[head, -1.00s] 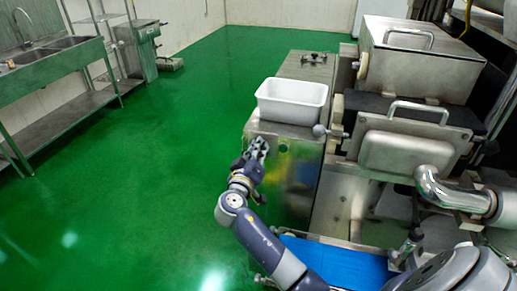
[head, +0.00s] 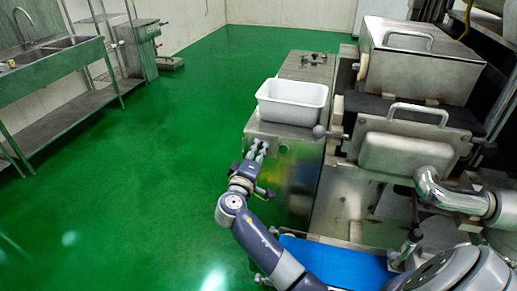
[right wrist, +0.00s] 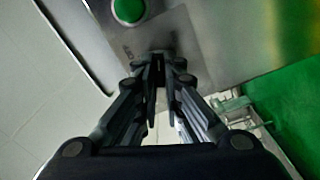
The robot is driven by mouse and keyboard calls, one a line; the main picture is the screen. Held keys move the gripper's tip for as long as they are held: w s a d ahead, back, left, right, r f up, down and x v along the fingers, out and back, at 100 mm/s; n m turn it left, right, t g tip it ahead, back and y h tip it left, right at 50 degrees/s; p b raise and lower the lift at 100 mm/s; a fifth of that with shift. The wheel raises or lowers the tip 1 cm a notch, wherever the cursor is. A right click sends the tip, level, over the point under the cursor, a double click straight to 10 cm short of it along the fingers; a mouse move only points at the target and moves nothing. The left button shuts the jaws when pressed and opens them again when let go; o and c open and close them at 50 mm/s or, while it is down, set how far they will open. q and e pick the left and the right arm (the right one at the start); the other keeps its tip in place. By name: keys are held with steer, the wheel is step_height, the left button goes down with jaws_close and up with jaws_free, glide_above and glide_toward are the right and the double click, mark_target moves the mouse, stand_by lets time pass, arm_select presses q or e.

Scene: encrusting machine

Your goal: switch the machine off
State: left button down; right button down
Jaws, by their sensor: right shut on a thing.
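The steel encrusting machine (head: 293,165) stands at the right in the head view. My right gripper (head: 258,149) is at the left face of its front cabinet, below the white tub. In the right wrist view, my right gripper (right wrist: 158,66) has its fingertips close together against a grey panel (right wrist: 200,50), shut on a small dark part, likely a switch knob. The fingers mostly hide that part, so its setting cannot be seen. A round green button (right wrist: 128,10) sits on the panel just above the fingertips. My left gripper is not in view.
A white tub (head: 292,101) stands on the cabinet top. A blue belt (head: 335,262) lies low in front of the machine, near my right arm. A steel sink bench (head: 60,75) is at the far left. The green floor between is clear.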

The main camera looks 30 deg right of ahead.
steer(key=n+p, duration=0.1)
steer(key=n, duration=0.2)
steer(key=n+p, duration=0.1)
steer(key=n, duration=0.2)
steer(key=shift+f+n+p, duration=0.1)
steer(key=shift+n+p, duration=0.2)
steer(key=n+p, duration=0.2)
steer(key=n, duration=0.1)
steer(key=n+p, duration=0.1)
steer(key=n, duration=0.1)
steer(key=shift+s+f, duration=0.1)
steer(key=shift+f, duration=0.15)
steer(key=shift+n, duration=0.4)
steer(key=shift+f, duration=0.1)
steer(key=c, duration=1.7)
jaws_free()
